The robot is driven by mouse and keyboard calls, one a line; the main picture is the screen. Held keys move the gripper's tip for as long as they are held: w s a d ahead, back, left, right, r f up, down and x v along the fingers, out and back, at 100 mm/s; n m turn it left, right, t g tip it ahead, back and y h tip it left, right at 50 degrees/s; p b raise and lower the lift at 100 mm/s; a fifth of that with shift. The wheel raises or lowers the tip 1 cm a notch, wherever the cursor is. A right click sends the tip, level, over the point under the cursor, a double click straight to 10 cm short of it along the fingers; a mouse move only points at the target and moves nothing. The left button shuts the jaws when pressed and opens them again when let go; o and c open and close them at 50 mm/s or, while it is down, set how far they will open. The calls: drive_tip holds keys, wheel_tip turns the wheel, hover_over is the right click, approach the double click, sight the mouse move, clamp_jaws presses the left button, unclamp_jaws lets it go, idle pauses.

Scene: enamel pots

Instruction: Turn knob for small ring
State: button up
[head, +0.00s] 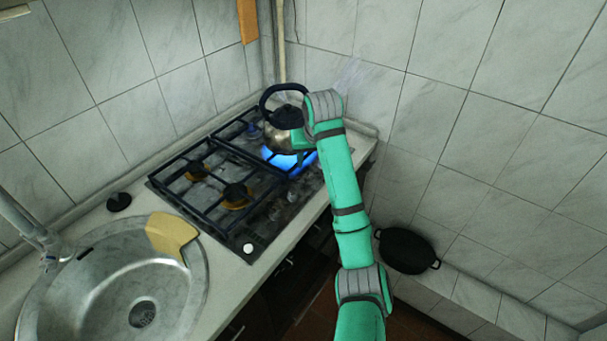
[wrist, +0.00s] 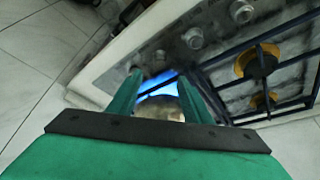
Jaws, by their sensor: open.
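The gas stove (head: 215,175) has black grates and a row of knobs on its near right side. In the wrist view, grey knobs (wrist: 193,38) sit on the steel panel, with another knob (wrist: 240,11) further right. A blue flame (head: 290,158) burns under a metal kettle (head: 280,135) with a black handle; the flame also shows in the wrist view (wrist: 158,82). My arm hides part of the stove's right end.
A round steel sink (head: 125,290) with a tan board (head: 171,236) on its rim is at the left. A black lid-like disc (head: 119,202) lies on the counter. A black pot (head: 407,250) stands low at the right. Tiled walls close in behind and right.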

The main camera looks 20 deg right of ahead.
sight(309, 175)
drive_tip(key=x, duration=1)
drive_tip(key=shift+f, duration=0.3)
